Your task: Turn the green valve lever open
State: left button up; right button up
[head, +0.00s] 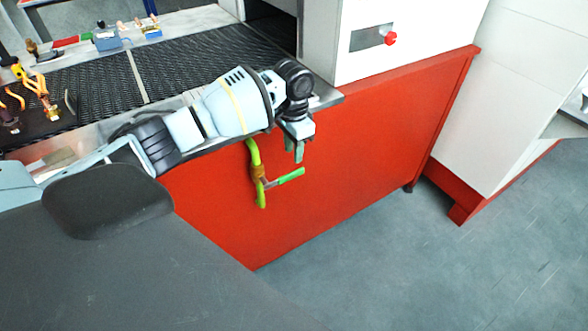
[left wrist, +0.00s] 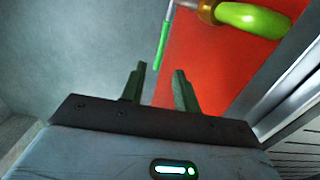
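The green valve lever (head: 291,176) sticks out to the right from a brass valve body (head: 258,173) on a yellow-green pipe (head: 254,152) in front of the red panel. It lies across the line of the pipe. My left gripper (head: 297,158) points down just above the lever, apart from it. The lever (left wrist: 161,50) shows beyond the fingertips, in line with the gap, and the pipe (left wrist: 252,19) is at top right. My right gripper is not in view.
The red panel (head: 350,150) stands below the black mesh belt (head: 185,62). A white housing with a red button (head: 390,39) rises above it. Tools and small items lie on and behind the belt at left. Grey floor (head: 400,260) is clear at right.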

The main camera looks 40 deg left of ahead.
aim_at(294, 171)
pick_arm(q)
jog(key=shift+f+b, duration=0.4)
jog(key=shift+f, duration=3.5)
grip_shut()
